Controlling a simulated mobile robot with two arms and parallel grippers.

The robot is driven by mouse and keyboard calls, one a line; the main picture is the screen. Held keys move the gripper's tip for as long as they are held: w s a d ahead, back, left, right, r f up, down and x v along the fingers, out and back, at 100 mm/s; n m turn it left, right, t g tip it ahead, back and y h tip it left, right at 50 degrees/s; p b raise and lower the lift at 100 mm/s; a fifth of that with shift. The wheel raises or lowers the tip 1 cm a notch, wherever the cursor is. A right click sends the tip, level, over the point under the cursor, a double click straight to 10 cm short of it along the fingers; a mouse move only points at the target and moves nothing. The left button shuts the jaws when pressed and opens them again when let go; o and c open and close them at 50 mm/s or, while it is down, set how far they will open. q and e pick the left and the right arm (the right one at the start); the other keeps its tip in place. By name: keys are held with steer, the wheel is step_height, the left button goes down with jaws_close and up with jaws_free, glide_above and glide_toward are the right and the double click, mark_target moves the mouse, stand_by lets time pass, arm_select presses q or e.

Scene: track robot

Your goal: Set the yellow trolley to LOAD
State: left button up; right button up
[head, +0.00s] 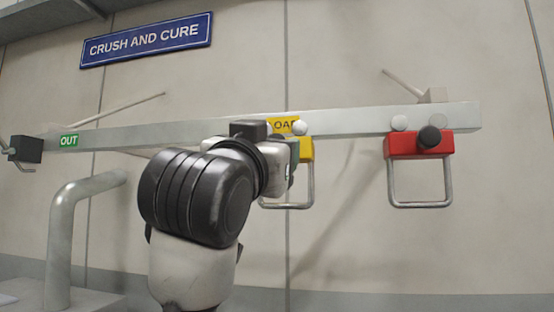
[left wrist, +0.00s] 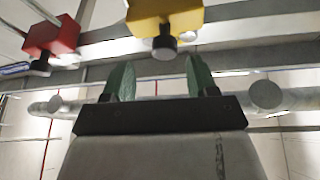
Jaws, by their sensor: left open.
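The yellow trolley (head: 307,149) hangs on the grey rail (head: 350,121), at and just right of the yellow LOAD label (head: 285,125). My left arm hides its left part and some of the label. A metal loop hangs below it. In the left wrist view, the yellow trolley (left wrist: 178,14) is at the top, with a black knob (left wrist: 164,45) pointing towards my gripper. My left gripper (left wrist: 160,80) is open and empty, its green fingers apart and just short of the knob in the picture. My right gripper is not in view.
A red trolley (head: 419,146) with a black knob and metal loop hangs right of the yellow one; it also shows in the left wrist view (left wrist: 52,36). A green OUT label (head: 68,140) and dark block (head: 25,149) mark the rail's left. A bent pipe (head: 62,235) stands lower left.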

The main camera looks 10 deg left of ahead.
arm_select(q)
steer(key=b+v, duration=0.2)
steer(key=v, duration=0.3)
steer(key=shift+s+f, duration=0.1)
steer(key=shift+s, duration=0.15)
